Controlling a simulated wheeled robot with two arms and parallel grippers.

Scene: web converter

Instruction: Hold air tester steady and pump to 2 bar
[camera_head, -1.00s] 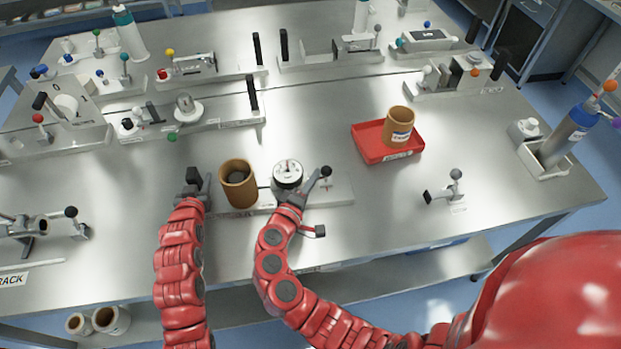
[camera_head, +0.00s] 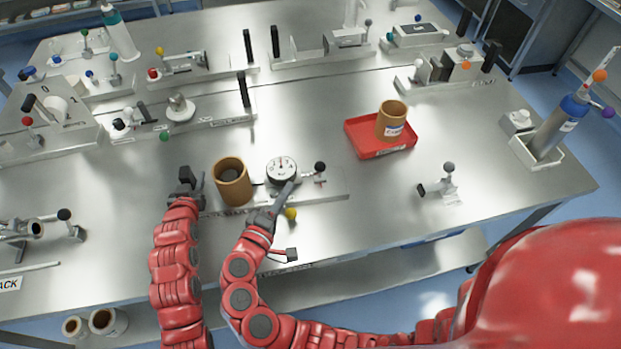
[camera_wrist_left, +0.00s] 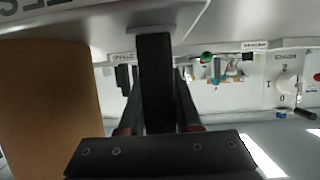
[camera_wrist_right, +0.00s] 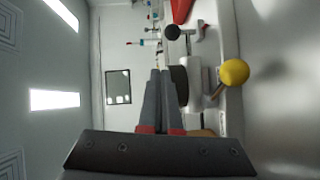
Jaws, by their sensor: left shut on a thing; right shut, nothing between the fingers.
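The air tester is a flat plate (camera_head: 325,196) with a brown cylinder (camera_head: 232,185), a round white gauge (camera_head: 281,170), a black ball knob (camera_head: 320,167) and a yellow ball (camera_head: 290,214). The gauge figures are too small to read. My left gripper (camera_head: 187,182) is shut on a black upright handle at the plate's left end; the handle (camera_wrist_left: 155,80) fills the left wrist view's middle. My right gripper (camera_head: 288,187) is shut and empty in front of the gauge, beside the yellow ball. The right wrist view shows the ball (camera_wrist_right: 235,73) apart from the fingertips (camera_wrist_right: 163,75).
A red tray (camera_head: 366,150) holding a brown cup (camera_head: 391,122) stands to the right. Several test fixtures line the back of the metal table (camera_head: 400,215). The table right of the tester is mostly clear.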

